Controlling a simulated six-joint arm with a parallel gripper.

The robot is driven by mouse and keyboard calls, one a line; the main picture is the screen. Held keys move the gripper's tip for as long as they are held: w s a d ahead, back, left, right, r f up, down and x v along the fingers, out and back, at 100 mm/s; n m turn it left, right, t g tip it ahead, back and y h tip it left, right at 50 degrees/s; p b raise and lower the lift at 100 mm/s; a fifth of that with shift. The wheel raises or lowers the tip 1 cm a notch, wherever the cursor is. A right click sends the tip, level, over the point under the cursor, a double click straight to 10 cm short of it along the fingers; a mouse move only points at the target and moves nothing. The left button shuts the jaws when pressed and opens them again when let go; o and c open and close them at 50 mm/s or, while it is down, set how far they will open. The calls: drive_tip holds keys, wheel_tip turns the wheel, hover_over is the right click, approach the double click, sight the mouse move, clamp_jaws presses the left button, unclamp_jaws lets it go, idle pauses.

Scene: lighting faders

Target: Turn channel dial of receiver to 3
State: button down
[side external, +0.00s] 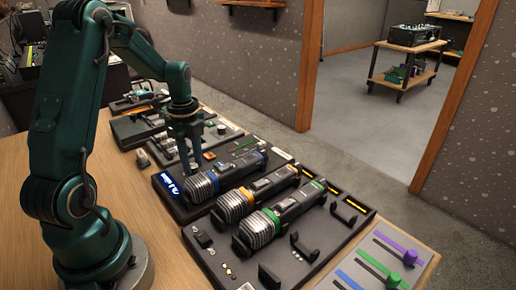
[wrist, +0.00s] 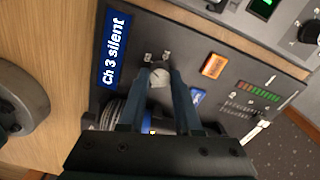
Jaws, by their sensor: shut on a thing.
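The receiver (wrist: 125,20) is a dark panel. Its blue display (wrist: 115,50) reads "Ch 3 silent" in the wrist view; it glows in the side view (side external: 170,185). My gripper (wrist: 158,76) points down at the panel and is shut on the round, pale-topped channel dial (wrist: 159,78), one finger on each side. Small marks (wrist: 157,57) sit beside the dial, too small to read. In the side view my gripper (side external: 190,170) is at the display end of the panel, behind the blue-ringed microphone, and the dial is hidden.
An orange lit button (wrist: 213,65) and a level meter (wrist: 252,95) are on the panel near the dial. Blue (side external: 203,185), orange (side external: 235,205) and green (side external: 257,228) ringed microphones lie close by. Faders (side external: 390,258) stand at lower right. Bare wood (side external: 150,230) is at left.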

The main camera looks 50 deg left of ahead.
sight(193, 165)
drive_tip(key=c, duration=0.6)
unclamp_jaws()
drive_tip(key=shift+r, duration=2.6)
